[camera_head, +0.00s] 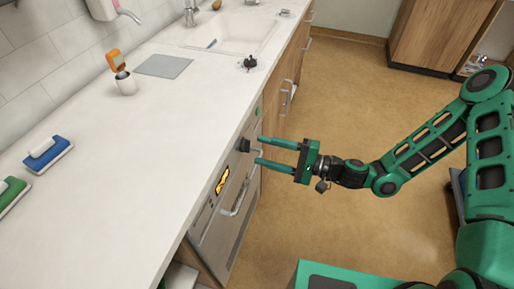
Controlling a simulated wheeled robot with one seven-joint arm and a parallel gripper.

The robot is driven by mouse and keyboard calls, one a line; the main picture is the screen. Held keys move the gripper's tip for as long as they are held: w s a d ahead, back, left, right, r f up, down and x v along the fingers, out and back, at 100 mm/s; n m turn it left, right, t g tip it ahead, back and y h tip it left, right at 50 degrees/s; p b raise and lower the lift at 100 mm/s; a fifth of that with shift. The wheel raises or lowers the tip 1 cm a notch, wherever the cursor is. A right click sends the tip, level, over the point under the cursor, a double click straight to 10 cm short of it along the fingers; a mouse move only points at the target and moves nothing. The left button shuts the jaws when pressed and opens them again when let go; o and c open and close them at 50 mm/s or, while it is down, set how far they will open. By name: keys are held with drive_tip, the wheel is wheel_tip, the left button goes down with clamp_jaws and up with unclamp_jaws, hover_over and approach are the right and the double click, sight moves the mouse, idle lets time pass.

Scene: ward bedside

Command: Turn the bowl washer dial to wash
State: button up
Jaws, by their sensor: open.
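The bowl washer (225,225) is a steel-fronted unit under the white counter, with a bar handle (236,197) across its front. Its dark dial (244,145) sticks out from the upper front panel. A lit orange display (222,181) is nearer to me on the panel, and a green button (258,110) is farther away. My green gripper (260,152) is open and points left at the panel. Its two fingers are at the dial, one on the far side and one on the near side. I cannot tell whether they touch it, nor which setting the dial shows.
The counter (130,165) runs along the left, its edge just above the panel.

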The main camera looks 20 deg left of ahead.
drive_tip(key=d, duration=0.7)
drive_tip(key=shift+s, duration=0.2)
drive_tip(key=s+d+n+g+h, duration=0.1)
drive_tip(key=s+d+n+h, duration=0.15)
drive_tip(key=d+h, duration=0.75)
drive_tip(key=s+d+n+g+h, duration=0.2)
drive_tip(key=s+d+h, duration=0.1)
drive_tip(key=d, duration=1.4)
drive_tip(key=s+d+r+m+t+h, duration=0.1)
drive_tip(key=s+d+r+m+h, duration=0.3)
drive_tip(key=s+d+r, duration=1)
drive_tip(key=d+r+m, duration=0.2)
drive_tip(key=d, duration=0.1)
drive_tip(key=shift+s+r+t+h, duration=0.2)
drive_tip(key=shift+r+t+h, duration=0.2)
